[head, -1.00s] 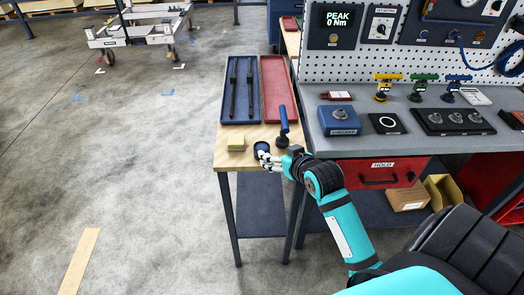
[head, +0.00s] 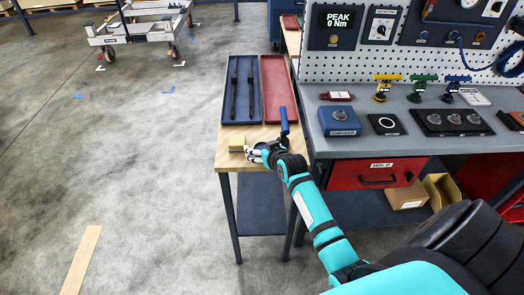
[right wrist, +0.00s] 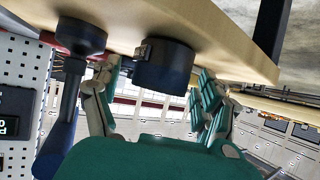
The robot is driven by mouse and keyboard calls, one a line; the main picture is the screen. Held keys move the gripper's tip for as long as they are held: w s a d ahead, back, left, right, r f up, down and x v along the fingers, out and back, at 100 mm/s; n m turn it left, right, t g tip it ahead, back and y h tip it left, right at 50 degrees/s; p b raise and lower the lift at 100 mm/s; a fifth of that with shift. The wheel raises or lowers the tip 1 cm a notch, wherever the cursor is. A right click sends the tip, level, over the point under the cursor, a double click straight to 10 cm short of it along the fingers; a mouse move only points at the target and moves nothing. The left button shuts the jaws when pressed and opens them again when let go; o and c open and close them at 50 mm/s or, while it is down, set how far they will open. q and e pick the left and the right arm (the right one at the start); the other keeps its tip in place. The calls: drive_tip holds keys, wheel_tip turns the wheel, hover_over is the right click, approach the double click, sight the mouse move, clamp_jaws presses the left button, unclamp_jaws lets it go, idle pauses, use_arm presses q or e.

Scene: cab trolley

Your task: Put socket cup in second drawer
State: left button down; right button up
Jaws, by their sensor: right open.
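The socket cup, a short dark cylinder (right wrist: 165,66), stands on the wooden side table (head: 228,160) and shows in the right wrist view between the two spread fingers of my right gripper (right wrist: 155,103). The fingers are open around it, with gaps at both sides. In the head view my right gripper (head: 257,152) is at the table's front part and mostly hides the cup. A red drawer labelled HOLD (head: 377,173) is shut under the grey workbench, right of the side table. I cannot make out a second drawer. My left gripper is not in view.
A blue-handled tool (head: 284,121) stands upright close beside my gripper. A blue tray (head: 229,110) and a red tray (head: 267,110) lie behind. A cardboard box (head: 405,196) is under the bench.

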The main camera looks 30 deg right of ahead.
drive_tip(key=shift+c, duration=0.4)
drive_tip(key=c, duration=1.4)
drive_tip(key=shift+r, duration=0.1)
